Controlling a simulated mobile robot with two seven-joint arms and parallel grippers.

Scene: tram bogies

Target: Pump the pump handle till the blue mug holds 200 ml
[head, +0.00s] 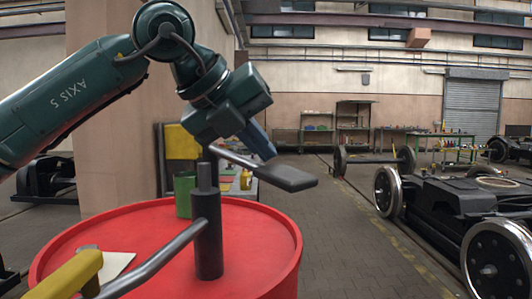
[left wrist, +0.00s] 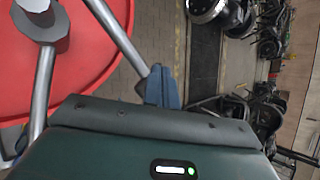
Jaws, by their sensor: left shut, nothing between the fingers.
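The pump has a black upright body (head: 207,235) on a red drum, with a grey spout pipe (head: 150,262) running to the lower left. The pump handle (head: 288,178) is a grey rod with a flat dark grip at the right, roughly level. My left gripper (head: 262,145) is shut and empty, its blue fingers just above the handle; I cannot tell if they touch. No blue mug can be made out. My right gripper is not in view.
The red drum top (head: 258,250) carries a white sheet (head: 115,265). A green container (head: 185,193) stands behind the pump. A yellow bar-like part (head: 70,275) is at the lower left. A wheeled bogie (head: 450,210) stands right; the floor (head: 345,245) between is clear.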

